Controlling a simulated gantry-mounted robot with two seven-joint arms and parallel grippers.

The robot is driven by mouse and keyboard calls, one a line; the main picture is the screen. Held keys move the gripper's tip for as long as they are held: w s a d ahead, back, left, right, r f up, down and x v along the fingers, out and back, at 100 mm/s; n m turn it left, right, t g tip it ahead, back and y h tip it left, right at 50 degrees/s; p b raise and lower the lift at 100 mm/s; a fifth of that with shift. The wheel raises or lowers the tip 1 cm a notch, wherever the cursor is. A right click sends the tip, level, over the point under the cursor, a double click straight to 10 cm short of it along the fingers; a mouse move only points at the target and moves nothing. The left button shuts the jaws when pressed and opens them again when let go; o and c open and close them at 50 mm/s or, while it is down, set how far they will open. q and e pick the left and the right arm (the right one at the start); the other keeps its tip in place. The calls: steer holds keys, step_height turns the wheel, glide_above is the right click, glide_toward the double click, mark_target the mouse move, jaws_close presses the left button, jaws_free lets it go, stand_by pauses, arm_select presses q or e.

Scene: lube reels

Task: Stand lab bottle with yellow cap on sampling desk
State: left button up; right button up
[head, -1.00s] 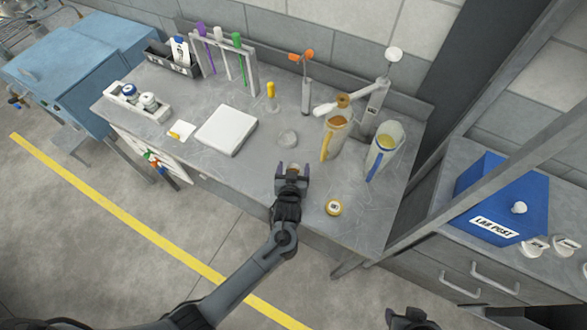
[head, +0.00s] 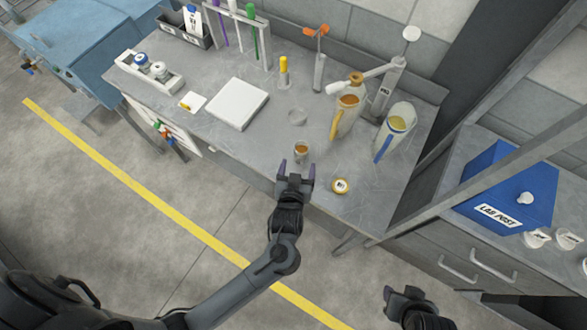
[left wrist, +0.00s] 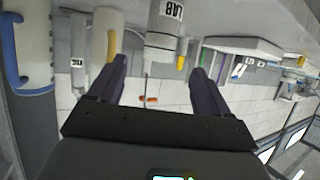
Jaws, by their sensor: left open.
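A small open-topped lab bottle (head: 301,153) with amber contents stands upright on the grey sampling desk (head: 262,150), near its front edge. My left gripper (head: 297,172) is open and empty, just in front of the bottle. In the left wrist view, which is upside down, the bottle (left wrist: 167,25) with its LAB label shows beyond and between the spread fingers. My right gripper (head: 408,296) is low at the bottom; its jaws are unclear.
Two jugs, one yellow-handled (head: 346,115) and one blue-handled (head: 393,133), stand at the desk's right. A blue LAB POST box (head: 500,190) stands right.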

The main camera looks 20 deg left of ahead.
arm_select(q)
steer(key=s+a+r+m+g+h, duration=0.1)
steer(key=s+a+m+g+h, duration=0.1)
steer(key=s, duration=0.8)
steer(key=s+a+r+m+g+h, duration=0.2)
steer(key=s+a+g, duration=0.3)
steer(key=s, duration=0.5)
steer(key=shift+s+a+m+g, duration=0.25)
steer(key=shift+m+g, duration=0.35)
steer(key=shift+g, duration=0.6)
steer(key=shift+r, duration=0.1)
step_height(320, 180, up, 16)
steer(key=p, duration=1.6)
steer(key=shift+d, duration=0.1)
